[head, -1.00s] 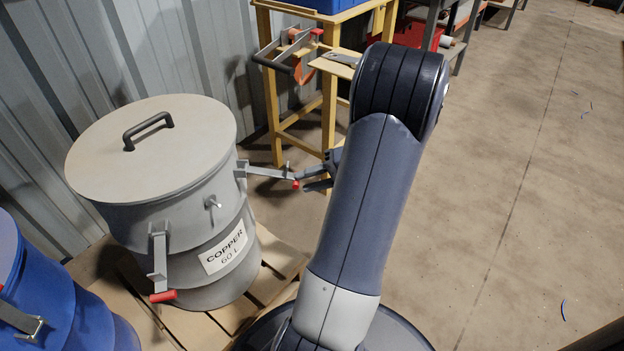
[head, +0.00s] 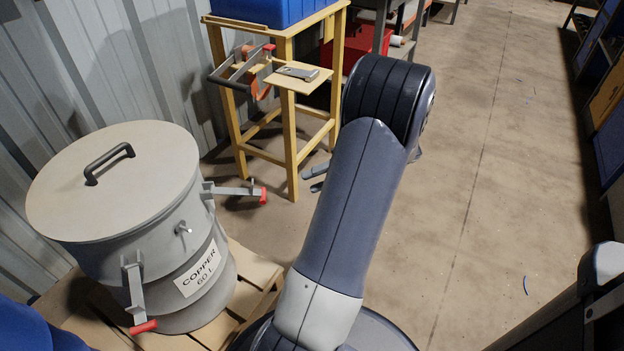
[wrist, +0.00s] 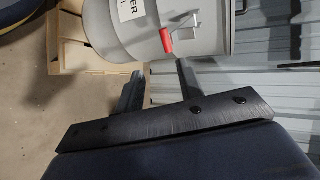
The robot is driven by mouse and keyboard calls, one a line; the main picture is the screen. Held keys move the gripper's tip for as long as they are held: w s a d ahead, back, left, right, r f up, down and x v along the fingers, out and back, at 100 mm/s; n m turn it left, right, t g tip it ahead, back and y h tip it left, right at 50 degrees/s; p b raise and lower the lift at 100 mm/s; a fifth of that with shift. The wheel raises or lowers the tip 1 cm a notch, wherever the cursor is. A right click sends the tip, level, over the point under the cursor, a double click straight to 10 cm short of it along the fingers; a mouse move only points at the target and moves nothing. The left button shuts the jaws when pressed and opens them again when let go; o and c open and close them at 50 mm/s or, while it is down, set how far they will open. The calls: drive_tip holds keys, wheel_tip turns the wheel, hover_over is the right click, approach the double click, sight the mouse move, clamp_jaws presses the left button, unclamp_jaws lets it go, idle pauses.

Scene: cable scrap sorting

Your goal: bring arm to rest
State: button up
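My gripper (wrist: 158,70) shows two dark fingers spread apart with nothing between them in the wrist view. A red-tipped lever (wrist: 165,40) on the grey drum (wrist: 210,25) lies beyond the fingertips. In the head view my arm slants up across the middle and hides most of the gripper; its finger ends (head: 316,178) show left of the arm, to the right of the lever's red tip (head: 263,195) and apart from it. The copper drum (head: 205,270) stands on a pallet with its flat lid (head: 115,175) on top. Two levers stick out from its side.
A yellow stand (head: 290,140) with a blue bin (head: 270,12) and a clamp-like tool (head: 240,65) is behind the drum. A blue drum (head: 35,325) is at lower left. Dark shelving (head: 590,90) is at far right. The floor (head: 480,170) between is mostly clear.

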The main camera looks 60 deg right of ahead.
drive_tip(key=b+x, duration=0.3)
drive_tip(key=x, duration=0.8)
drive_tip(key=shift+b, duration=0.3)
drive_tip(key=shift+r, duration=0.15)
drive_tip(key=shift+r, duration=0.1)
